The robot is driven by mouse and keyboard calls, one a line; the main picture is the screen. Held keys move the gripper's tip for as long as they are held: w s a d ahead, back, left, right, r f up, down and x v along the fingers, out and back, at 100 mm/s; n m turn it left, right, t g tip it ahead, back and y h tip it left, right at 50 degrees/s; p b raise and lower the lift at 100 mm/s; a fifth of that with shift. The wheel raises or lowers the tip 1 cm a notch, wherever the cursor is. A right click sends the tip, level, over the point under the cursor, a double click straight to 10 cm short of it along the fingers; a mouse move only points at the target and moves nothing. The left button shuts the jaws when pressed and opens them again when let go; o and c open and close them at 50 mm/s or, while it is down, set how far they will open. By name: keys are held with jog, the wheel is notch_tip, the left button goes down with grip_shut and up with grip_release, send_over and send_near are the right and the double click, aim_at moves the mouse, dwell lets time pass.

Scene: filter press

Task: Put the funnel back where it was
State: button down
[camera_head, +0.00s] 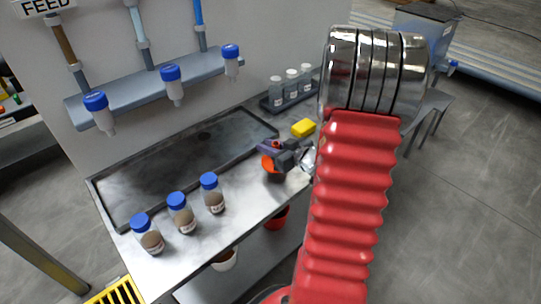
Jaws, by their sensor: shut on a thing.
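My gripper (277,158) is low over the right part of the steel bench, beside the black tray's right end. It is shut on an orange-red piece (268,163), which I take to be the funnel. Only a small part of it shows between and below the dark jaws. A purple part (270,146) shows at the jaws; I cannot tell what it belongs to. I cannot tell whether the funnel touches the bench top. My red arm hides what lies to the right.
Three blue-capped sample jars (181,212) stand at the bench's front. The black tray (180,165) is empty. A red bucket (277,217) is below.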

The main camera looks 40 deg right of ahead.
jog(key=shift+f, duration=0.1)
jog(key=shift+f, duration=2.1)
jog(key=c, duration=1.6)
grip_release()
jog(key=shift+o, duration=0.2)
jog(key=shift+s, duration=0.1)
jog(key=v, duration=1.2)
